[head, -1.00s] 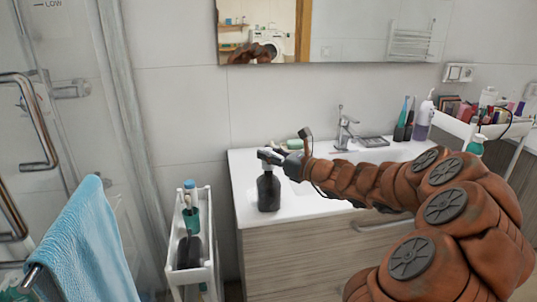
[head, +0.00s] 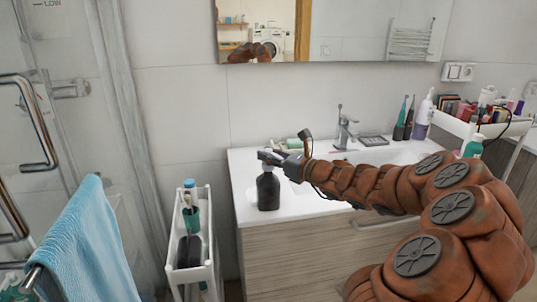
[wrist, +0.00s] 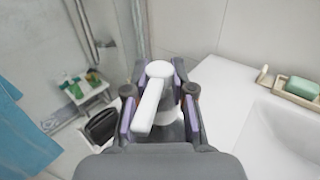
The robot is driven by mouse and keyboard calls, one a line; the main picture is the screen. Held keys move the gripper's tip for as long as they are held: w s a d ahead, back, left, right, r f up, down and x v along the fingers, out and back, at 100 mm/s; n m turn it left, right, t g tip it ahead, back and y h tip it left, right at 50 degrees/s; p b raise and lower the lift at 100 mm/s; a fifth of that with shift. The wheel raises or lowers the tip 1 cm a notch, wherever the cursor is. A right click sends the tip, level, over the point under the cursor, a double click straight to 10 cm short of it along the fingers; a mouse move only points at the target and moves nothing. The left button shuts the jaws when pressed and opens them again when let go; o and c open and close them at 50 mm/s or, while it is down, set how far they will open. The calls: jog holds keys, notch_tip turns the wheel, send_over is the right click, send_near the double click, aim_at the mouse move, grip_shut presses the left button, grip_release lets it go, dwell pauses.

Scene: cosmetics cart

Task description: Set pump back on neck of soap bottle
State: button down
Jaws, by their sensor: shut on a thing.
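The dark soap bottle (head: 268,190) stands upright on the left front of the white washbasin top. My gripper (head: 270,156) is right above its neck, shut on the pump. In the wrist view the white pump head (wrist: 152,92) sits between the purple-padded fingers (wrist: 155,95), its spout pointing down and slightly left in the picture. In the head view the fingers mostly cover the pump. I cannot tell whether the pump touches the neck or is just above it.
A narrow white caddy (head: 208,268) with a toothbrush cup stands left of the cabinet. A soap dish with green soap (wrist: 303,87) lies behind. Several bottles, including a purple pump bottle (head: 423,120), stand at right. A blue towel (head: 88,245) hangs at front left.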

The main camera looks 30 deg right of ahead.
jog(key=shift+f, duration=0.8)
dwell(1.4)
jog(key=c, duration=0.9)
grip_release()
jog(key=v, duration=1.2)
